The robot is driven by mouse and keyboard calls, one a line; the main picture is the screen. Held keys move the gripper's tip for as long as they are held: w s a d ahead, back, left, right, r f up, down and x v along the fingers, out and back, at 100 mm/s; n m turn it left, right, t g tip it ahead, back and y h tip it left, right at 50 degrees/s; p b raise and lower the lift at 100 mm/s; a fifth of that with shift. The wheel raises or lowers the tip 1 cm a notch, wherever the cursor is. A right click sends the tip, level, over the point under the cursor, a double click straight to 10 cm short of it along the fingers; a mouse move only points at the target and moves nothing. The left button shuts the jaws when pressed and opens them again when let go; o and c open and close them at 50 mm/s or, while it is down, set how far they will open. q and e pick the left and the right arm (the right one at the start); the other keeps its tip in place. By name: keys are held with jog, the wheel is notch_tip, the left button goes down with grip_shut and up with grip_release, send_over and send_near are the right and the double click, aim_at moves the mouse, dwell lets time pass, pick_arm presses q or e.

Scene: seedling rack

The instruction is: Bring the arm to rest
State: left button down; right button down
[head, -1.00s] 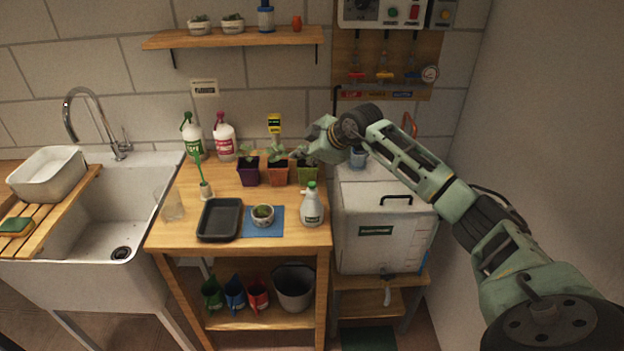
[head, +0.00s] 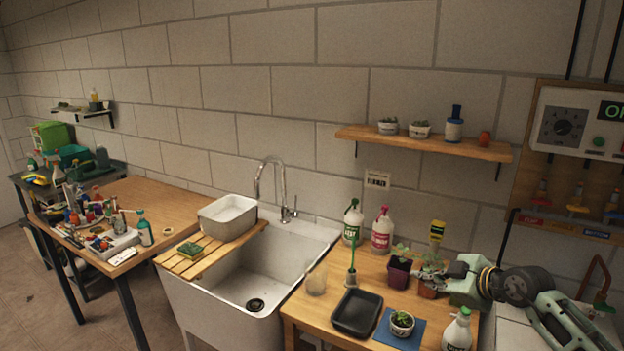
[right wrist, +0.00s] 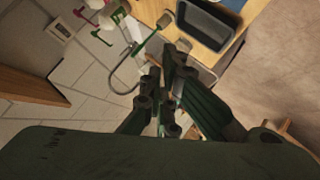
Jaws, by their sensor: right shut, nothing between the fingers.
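My right gripper (head: 432,273) comes in from the right in the head view, over the back of the wooden bench (head: 335,282). Its fingers are shut with nothing between them. It overlaps the terracotta pot (head: 428,291); I cannot tell if they touch. A purple pot (head: 399,272) with a seedling stands just left of it. In the right wrist view the shut fingers (right wrist: 165,66) show, with the dark tray (right wrist: 207,26) beyond them. My left gripper is not in view.
A white spray bottle (head: 457,332), a black tray (head: 357,312) and a small potted succulent (head: 402,322) on a blue mat (head: 398,340) stand on the bench. The sink (head: 255,285) is left of it. A wall shelf (head: 420,142) hangs above.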

jog(key=s+a+r+m+t+y, duration=0.1)
jog(key=s+a+r+t+y, duration=0.2)
jog(key=a, duration=0.4)
jog(key=s+a+r+m+t+y, duration=0.1)
jog(key=s+a+r+m+t, duration=0.1)
jog(key=s+a+r+t, duration=0.3)
jog(key=s+d+f+m+g+h, duration=0.35)
jog(key=s+f+m+h, duration=0.3)
jog(key=f, duration=0.25)
jog(key=s+d+f+m+g+h, duration=0.3)
jog(key=s+d+f+m+h, duration=0.2)
jog(key=s+f+h, duration=0.25)
jog(key=s+a+f+n+g+y, duration=0.1)
jog(key=s+a+f+g+y, duration=0.3)
jog(key=s, duration=0.6)
jog(key=s+a+f+n+g+y, duration=0.1)
jog(key=s+a+f+n+g, duration=0.15)
jog(key=s+f+g, duration=0.6)
jog(key=s+f+t+b, duration=0.1)
jog(key=s+f+b, duration=0.1)
jog(key=f, duration=1.2)
jog(key=s+f+t+b, duration=0.1)
jog(key=s+f+t, duration=0.1)
jog(key=f, duration=1.2)
jog(key=s+d+f+g+b, duration=0.1)
jog(key=s+d+f+b, duration=0.1)
jog(key=s+f, duration=1.5)
jog(key=shift+d+f+g+b, duration=0.25)
jog(key=shift+f+b, duration=0.25)
jog(key=shift+f, duration=0.45)
